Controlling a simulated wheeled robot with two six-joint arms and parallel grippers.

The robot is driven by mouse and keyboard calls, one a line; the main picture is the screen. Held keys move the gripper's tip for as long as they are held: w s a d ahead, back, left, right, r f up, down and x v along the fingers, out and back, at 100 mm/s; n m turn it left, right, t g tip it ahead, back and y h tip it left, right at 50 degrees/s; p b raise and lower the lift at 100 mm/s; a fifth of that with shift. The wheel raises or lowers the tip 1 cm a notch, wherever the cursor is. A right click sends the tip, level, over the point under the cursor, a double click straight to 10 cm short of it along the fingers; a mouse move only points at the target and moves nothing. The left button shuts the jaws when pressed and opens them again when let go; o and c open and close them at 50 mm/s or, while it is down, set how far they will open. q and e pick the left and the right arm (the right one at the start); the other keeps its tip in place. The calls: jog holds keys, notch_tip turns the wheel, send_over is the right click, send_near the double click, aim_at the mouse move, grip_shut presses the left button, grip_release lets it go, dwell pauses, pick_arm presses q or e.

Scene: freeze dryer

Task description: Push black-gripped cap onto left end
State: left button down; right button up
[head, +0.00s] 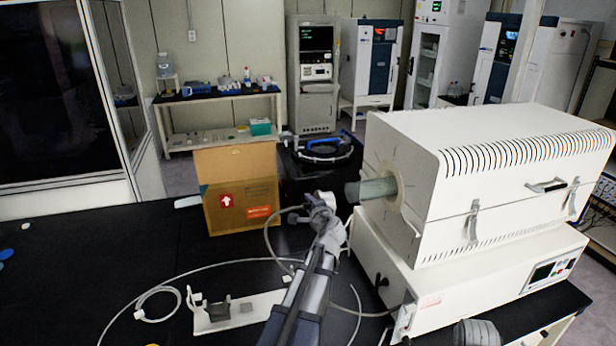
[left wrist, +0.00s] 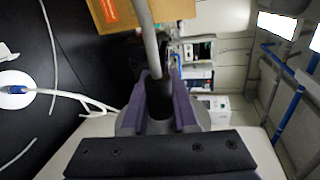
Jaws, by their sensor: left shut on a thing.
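The white tube furnace (head: 500,160) stands on the right of the black bench in the head view. Its greenish glass tube (head: 372,189) sticks out of the left side, and the tube's left end is uncovered. My left gripper (head: 322,208) is just left of and slightly below that end, with a gap seen between them. It is shut on the black grip (left wrist: 160,98) of the cap (left wrist: 202,116), which shows as a grey round edge behind the purple fingers in the left wrist view. Most of the cap is hidden.
A grey hose (head: 268,236) runs from the cap over the bench. An open cardboard box (head: 238,190) stands behind and left of my gripper. A white plate with a dark holder (head: 238,311) lies in front. The bench's left part is mostly clear.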

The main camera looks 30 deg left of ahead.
aim_at(330, 193)
pick_arm(q)
notch_tip(330, 193, up, 2)
jog(key=shift+s+a+r+n+p, duration=0.1)
jog(key=shift+r+n+p, duration=0.15)
jog(key=shift+n+p, duration=0.4)
pick_arm(e)
notch_tip(330, 193, up, 3)
jog(key=shift+f, duration=0.2)
pick_arm(q)
jog(key=shift+w+d, duration=1.3)
jog(key=shift+w, duration=0.25)
jog(key=shift+w+d, duration=0.3)
jog(key=shift+w+d, duration=0.65)
jog(key=shift+w, duration=0.1)
jog(key=shift+w, duration=0.1)
jog(key=shift+w+d, duration=0.9)
jog(key=shift+w, duration=0.1)
